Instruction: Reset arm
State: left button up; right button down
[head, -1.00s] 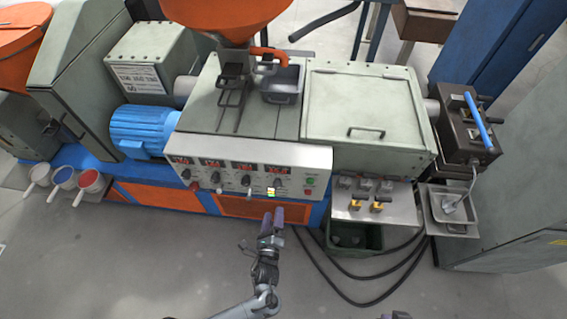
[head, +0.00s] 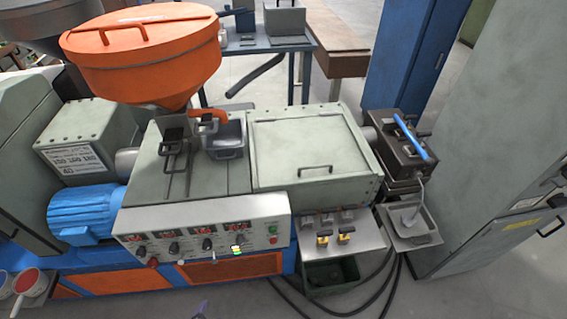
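Only a small purple tip of my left gripper (head: 201,309) shows at the bottom edge, in front of the machine. Its fingers are mostly cut off, so I cannot tell whether it is open or shut. I see nothing held in the visible part. My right gripper is outside the view. The grey-green machine (head: 315,150) stands across the middle, with a control panel (head: 200,235) of red displays and knobs on its front.
An orange hopper (head: 145,60) rises at the upper left. A blue motor (head: 88,215) sits at the left. A dark green bin (head: 330,275) and black cables lie below. Grey floor is open at the front.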

pick_arm(q)
jog(key=s+r+n+g+h, duration=0.1)
jog(key=s+r+n+g, duration=0.55)
jog(key=r, duration=0.55)
notch_tip(320, 180, up, 23)
jog(key=s+n+t+p, duration=0.1)
jog(key=p, duration=2.2)
jog(key=shift+s+d+p, duration=0.2)
jog(key=shift+s+p, duration=0.1)
jog(key=shift+s, duration=0.1)
jog(key=shift+n, duration=0.25)
